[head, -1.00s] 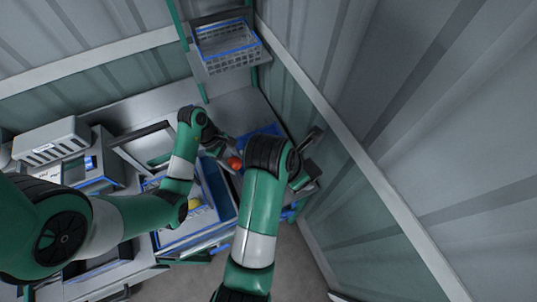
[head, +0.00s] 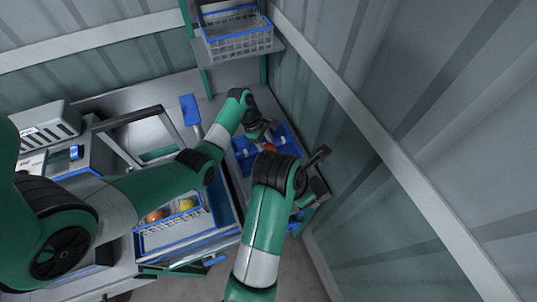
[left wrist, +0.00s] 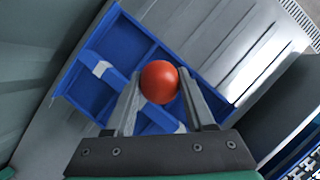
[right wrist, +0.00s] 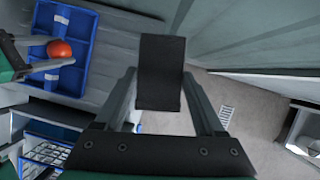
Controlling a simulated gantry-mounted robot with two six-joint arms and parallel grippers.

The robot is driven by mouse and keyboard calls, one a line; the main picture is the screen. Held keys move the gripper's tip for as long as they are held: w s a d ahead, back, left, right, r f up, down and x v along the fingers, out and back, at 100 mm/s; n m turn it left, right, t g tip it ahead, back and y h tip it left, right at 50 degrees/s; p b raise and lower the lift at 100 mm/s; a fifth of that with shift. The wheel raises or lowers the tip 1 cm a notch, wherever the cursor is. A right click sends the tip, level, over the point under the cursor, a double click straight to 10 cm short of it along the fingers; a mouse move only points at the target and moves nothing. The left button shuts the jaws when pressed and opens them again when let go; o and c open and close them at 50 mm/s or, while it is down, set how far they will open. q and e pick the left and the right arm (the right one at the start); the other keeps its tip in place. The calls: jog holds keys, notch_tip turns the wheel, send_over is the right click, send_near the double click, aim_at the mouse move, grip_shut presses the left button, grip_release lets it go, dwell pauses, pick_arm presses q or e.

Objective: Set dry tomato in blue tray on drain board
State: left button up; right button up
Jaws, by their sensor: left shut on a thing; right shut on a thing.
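My left gripper (head: 264,139) is shut on a red tomato (head: 269,147) and holds it over the blue tray (head: 284,132). In the left wrist view the tomato (left wrist: 159,82) sits between the fingertips, with the divided blue tray (left wrist: 113,14) behind it. Whether the tomato touches the tray is unclear. The tray (right wrist: 79,53) and tomato (right wrist: 60,49) also show at the left of the right wrist view. My right gripper (right wrist: 162,85) is shut on a dark flat slab (right wrist: 160,65), away from the tray. The tray stands on a grey ribbed surface (right wrist: 115,50).
A blue-rimmed crate (head: 175,237) with an orange tomato (head: 154,215) and a yellow one (head: 187,205) stands at the front. A wire basket (head: 240,42) is on the shelf above. A blue paddle-like item (head: 190,108) lies behind. The corrugated wall is close on the right.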

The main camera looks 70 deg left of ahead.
pick_arm(q)
jog(key=shift+f+b, duration=0.45)
jog(key=shift+f, duration=1.15)
pick_arm(e)
jog(key=shift+f, duration=0.7)
pick_arm(q)
jog(key=shift+f, duration=0.1)
jog(key=o, duration=0.8)
pick_arm(e)
jog(key=shift+f, duration=0.1)
pick_arm(q)
jog(key=shift+a+r, duration=0.1)
jog(key=shift+r, duration=0.35)
pick_arm(e)
jog(key=shift+r, duration=0.3)
notch_tip(320, 180, up, 3)
jog(key=p, duration=0.3)
pick_arm(q)
jog(key=v, duration=1.1)
jog(key=shift+r, duration=0.15)
